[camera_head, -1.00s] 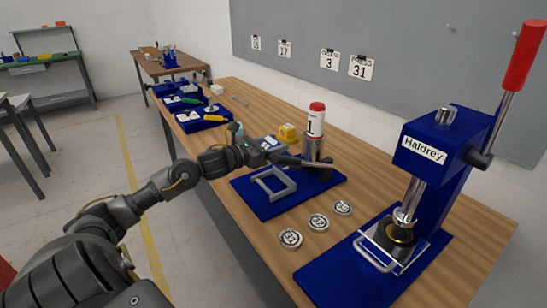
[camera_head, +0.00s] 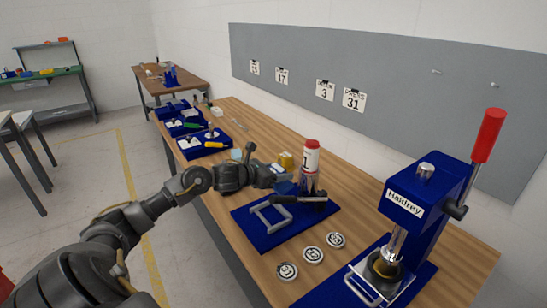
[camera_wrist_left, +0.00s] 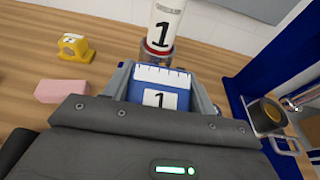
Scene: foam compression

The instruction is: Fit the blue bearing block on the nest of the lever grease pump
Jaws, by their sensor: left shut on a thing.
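The blue bearing block (camera_wrist_left: 158,95), with a white label marked 1, sits between the grey fingers of my left gripper (camera_wrist_left: 162,84) in the left wrist view. In the head view, my left gripper (camera_head: 281,177) is shut on it, beside the left of the lever grease pump; the block is mostly hidden there. The pump has a blue base (camera_head: 290,235), a metal cylinder (camera_head: 309,184), a dark lever (camera_head: 299,199) and a grey frame (camera_head: 268,218). Which part is the nest, I cannot tell. A white container with a red cap (camera_head: 311,157), marked 1, stands on the cylinder. My right gripper is not in view.
A blue Haldrey press (camera_head: 425,195) with a red handle stands on the right. Several round tins (camera_head: 312,254) lie in front of the pump. A yellow thing (camera_wrist_left: 74,48) and a pink block (camera_wrist_left: 62,91) lie on the wooden table left of the gripper.

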